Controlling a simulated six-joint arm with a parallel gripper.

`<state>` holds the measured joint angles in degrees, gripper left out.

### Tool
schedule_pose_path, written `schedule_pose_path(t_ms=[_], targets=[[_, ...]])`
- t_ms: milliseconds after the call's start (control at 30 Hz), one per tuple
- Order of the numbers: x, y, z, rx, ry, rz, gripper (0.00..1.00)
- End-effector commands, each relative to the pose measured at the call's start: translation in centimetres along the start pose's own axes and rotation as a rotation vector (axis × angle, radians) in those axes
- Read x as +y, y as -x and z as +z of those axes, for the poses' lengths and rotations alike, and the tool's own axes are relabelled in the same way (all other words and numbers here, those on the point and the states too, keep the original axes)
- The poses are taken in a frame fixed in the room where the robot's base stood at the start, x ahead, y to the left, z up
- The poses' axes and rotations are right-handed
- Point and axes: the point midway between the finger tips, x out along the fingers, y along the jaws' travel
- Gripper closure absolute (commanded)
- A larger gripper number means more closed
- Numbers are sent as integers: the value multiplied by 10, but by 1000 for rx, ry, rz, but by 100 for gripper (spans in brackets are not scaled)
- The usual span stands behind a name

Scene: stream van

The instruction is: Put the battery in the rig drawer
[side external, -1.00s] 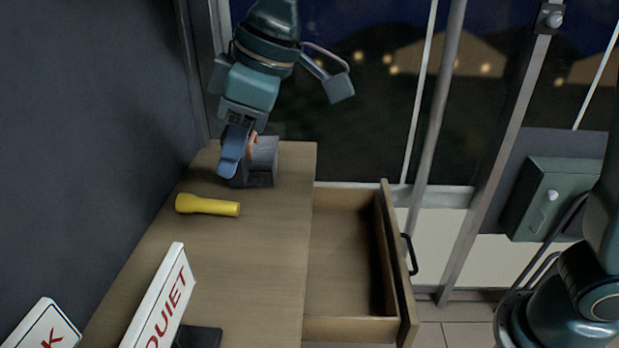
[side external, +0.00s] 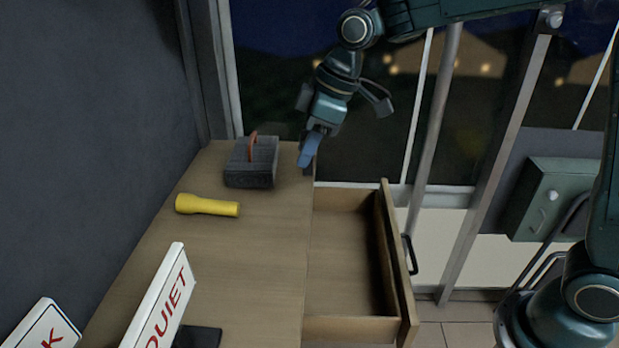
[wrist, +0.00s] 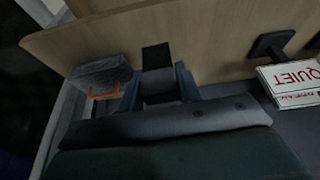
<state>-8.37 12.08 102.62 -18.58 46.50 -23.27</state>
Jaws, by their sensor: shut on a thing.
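My gripper (side external: 308,158) is over the far right corner of the tabletop, left of and above the open rig drawer (side external: 390,250). Its blue fingers point down. In the wrist view my gripper (wrist: 160,84) is shut on a small dark block (wrist: 156,57), which appears to be the battery. The block sticks out beyond the fingertips.
A dark grey box with an orange handle (side external: 252,162) stands at the back of the tabletop (side external: 240,265), left of my gripper. A yellow flashlight (side external: 207,205) lies in front of it. A QUIET sign (side external: 160,300) stands nearer. A wall is at left, a window behind.

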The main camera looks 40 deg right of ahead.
Motion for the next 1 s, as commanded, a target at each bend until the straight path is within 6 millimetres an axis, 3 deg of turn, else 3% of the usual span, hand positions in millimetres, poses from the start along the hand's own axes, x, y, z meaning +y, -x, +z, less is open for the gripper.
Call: schedule_pose_path(t_ms=[200, 400, 833, 1000], targets=[[37, -9, 47, 6, -25, 3, 90], [54, -13, 76, 16, -36, 3, 90], [60, -16, 89, 21, -39, 3, 90], [59, -30, 94, 20, -41, 1, 90]])
